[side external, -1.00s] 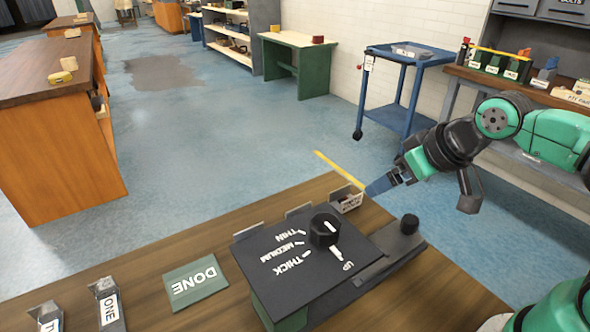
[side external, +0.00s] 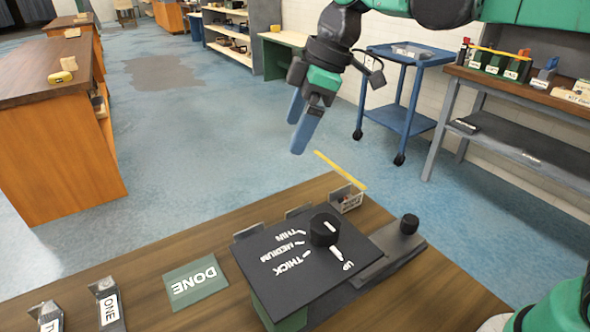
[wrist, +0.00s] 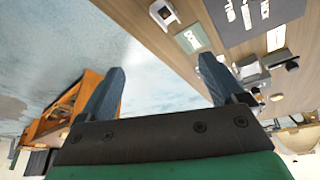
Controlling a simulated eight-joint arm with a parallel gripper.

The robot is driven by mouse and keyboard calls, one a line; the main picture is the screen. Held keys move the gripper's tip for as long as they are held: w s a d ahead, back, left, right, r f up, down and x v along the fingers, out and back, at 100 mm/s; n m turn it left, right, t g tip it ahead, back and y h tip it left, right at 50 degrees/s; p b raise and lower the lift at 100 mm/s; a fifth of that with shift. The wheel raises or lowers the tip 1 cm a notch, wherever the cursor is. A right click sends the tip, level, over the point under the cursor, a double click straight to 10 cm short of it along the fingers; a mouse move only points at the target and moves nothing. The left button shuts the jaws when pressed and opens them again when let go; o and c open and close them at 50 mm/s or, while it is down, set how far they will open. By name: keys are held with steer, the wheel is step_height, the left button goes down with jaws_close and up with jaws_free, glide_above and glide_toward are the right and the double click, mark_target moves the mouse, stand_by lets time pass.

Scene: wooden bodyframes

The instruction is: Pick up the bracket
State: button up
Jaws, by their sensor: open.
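My gripper (side external: 294,137) is open and empty, high above the back of the wooden table, with its two blue fingers pointing down. No part is labelled as the bracket. Two grey angled metal pieces stand at the front left of the table, one labelled ONE (side external: 109,303) and one cut off by the frame (side external: 46,316). Thin grey metal pieces (side external: 249,231) (side external: 298,211) also show behind the black-topped box. I cannot tell which is the bracket.
The black-topped box (side external: 285,283) carries a dial (side external: 323,230) marked THIN, MEDIUM, THICK and UP. A green DONE card (side external: 195,283) lies left of it. A blue cart (side external: 400,110) stands behind.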

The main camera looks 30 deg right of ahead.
steer(key=w+a+f+n+g+y, duration=0.1)
steer(key=w+a+f+n+g, duration=0.15)
steer(key=a+n, duration=0.25)
steer(key=shift+n, duration=0.3)
steer(key=f, duration=1.2)
steer(key=shift+w+a+f, duration=0.2)
steer(key=shift+w+f, duration=0.15)
steer(key=shift+f, duration=0.05)
steer(key=shift+x, duration=3)
jaws_close()
steer(key=shift+r, duration=0.15)
